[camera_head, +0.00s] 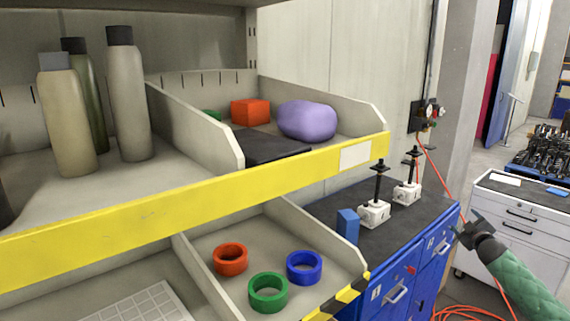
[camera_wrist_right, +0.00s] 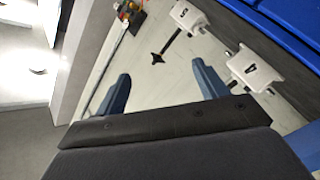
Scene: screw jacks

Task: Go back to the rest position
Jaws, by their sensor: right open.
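My right gripper (camera_head: 470,230) is at the right of the head view, in front of the blue cabinet's right end. In the right wrist view its two blue fingers stand wide apart with nothing between them (camera_wrist_right: 161,82). Two white screw jacks with black spindles, the nearer (camera_head: 374,213) and the farther (camera_head: 406,193), stand upright on the dark cabinet top, apart from the gripper. Both also show in the wrist view, one marked 4 (camera_wrist_right: 254,70) and another with a less clear mark (camera_wrist_right: 188,16). My left gripper is not in view.
A blue block (camera_head: 348,225) stands beside the jacks on the blue cabinet (camera_head: 405,280). A yellow-edged shelf (camera_head: 190,203) fills the left, with bottles, a purple lump (camera_head: 306,120) and coloured rings below. A white drawer cart (camera_head: 520,215) and a red hose are at the right.

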